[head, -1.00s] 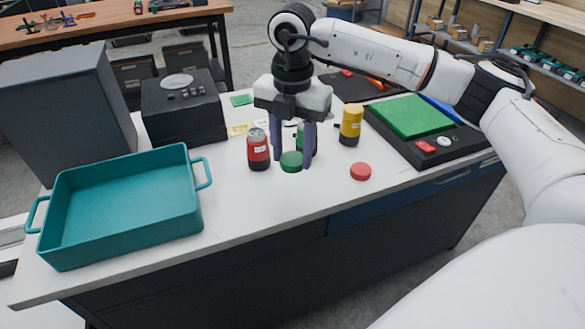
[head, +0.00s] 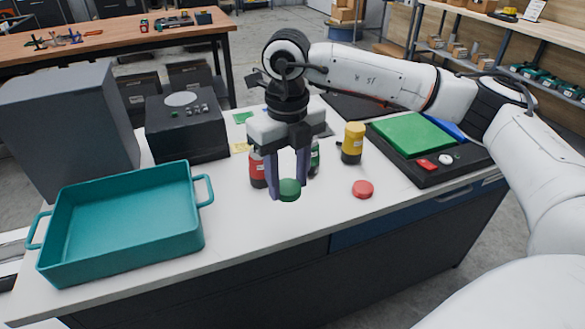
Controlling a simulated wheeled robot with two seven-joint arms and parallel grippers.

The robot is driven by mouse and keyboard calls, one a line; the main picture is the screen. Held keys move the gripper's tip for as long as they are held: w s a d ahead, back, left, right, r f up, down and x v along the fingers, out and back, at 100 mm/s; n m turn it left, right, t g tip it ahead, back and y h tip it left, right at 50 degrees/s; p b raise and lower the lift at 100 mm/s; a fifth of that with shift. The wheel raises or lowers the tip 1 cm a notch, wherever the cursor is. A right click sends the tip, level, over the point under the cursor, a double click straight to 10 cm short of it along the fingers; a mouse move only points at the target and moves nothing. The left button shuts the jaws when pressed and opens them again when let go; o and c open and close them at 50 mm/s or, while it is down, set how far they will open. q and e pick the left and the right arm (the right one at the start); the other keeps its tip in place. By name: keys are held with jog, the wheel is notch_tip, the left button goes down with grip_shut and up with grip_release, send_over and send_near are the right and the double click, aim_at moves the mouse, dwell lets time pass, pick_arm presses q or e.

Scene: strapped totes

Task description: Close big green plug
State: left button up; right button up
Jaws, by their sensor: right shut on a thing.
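The big green plug (head: 290,186) is a round green cap held between the fingertips of my right gripper (head: 289,190). The gripper points down and is shut on the plug. I cannot tell how far the plug is above the white table. A green container (head: 315,159) stands just behind the right finger and is mostly hidden by it. A red container (head: 257,173) with a dark base stands behind the left finger, partly covered. My left gripper is not in view.
A yellow container (head: 354,140) stands right of the gripper. A red cap (head: 362,190) lies on the table (head: 270,237) in front of it. A teal tray (head: 122,267) is at left. A black board with a green panel (head: 412,136) is at right. The table's front middle is clear.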

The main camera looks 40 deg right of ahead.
jog(key=s+a+f+m, duration=0.1)
jog(key=s+a+m, duration=0.2)
jog(key=m, duration=1.5)
jog(key=s+a+f+m, duration=0.2)
jog(key=s+a+m, duration=0.2)
jog(key=m, duration=1.4)
jog(key=s, duration=0.2)
jog(key=shift+s, duration=0.4)
jog(key=shift+a, duration=0.1)
